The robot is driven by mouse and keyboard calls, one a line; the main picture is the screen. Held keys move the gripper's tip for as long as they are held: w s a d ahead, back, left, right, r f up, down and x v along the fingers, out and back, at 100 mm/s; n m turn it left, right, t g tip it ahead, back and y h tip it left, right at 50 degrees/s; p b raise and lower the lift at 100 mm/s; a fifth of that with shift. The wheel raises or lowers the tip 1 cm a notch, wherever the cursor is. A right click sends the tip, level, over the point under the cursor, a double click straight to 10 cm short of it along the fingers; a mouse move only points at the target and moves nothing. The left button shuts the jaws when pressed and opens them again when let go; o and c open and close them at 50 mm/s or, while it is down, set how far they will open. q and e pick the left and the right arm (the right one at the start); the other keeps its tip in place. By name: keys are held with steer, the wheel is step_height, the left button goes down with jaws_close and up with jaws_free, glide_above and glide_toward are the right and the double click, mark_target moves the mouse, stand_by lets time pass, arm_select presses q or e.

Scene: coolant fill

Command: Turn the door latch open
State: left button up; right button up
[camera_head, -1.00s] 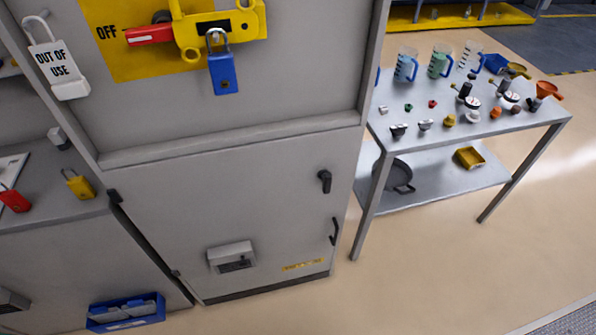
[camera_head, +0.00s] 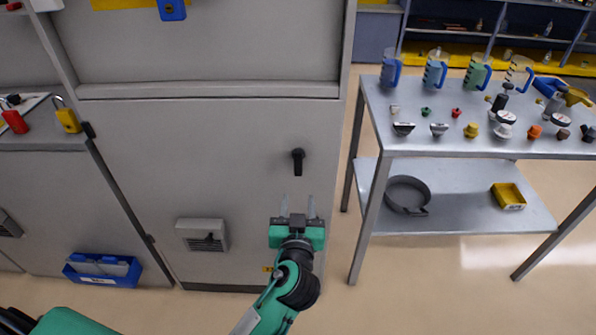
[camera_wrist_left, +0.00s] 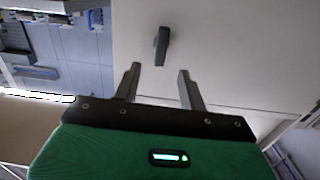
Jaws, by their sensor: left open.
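The door latch (camera_head: 298,161) is a small black handle near the right edge of the grey cabinet door (camera_head: 215,150). It hangs roughly upright. My left gripper (camera_head: 298,207) is in front of the door, below the latch in the head view, with its fingers apart and pointing up toward it. In the left wrist view the latch (camera_wrist_left: 161,46) shows beyond and between the two open fingertips (camera_wrist_left: 160,70), with nothing held. The gripper is apart from the latch. The door's lower right part is hidden behind my left arm. My right gripper is not in view.
A metal table (camera_head: 470,146) with jugs and several small caps stands to the right. Its lower shelf (camera_head: 455,205) holds a dark round pan (camera_head: 407,195) and a yellow tray (camera_head: 508,196). A blue bin (camera_head: 102,269) is at lower left. Padlocks hang or lie at upper left.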

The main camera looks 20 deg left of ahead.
mark_target(298, 164)
arm_select(q)
steer(key=x, duration=0.4)
steer(key=r+p+x, duration=0.1)
steer(key=x, duration=0.4)
steer(key=p+x, duration=0.1)
steer(key=x, duration=0.3)
steer(key=shift+w+a+r, duration=0.2)
steer(key=shift+a+r, duration=0.1)
steer(key=shift+r, duration=0.05)
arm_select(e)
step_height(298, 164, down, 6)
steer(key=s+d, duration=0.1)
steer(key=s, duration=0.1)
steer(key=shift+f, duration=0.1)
arm_select(q)
jaws_close()
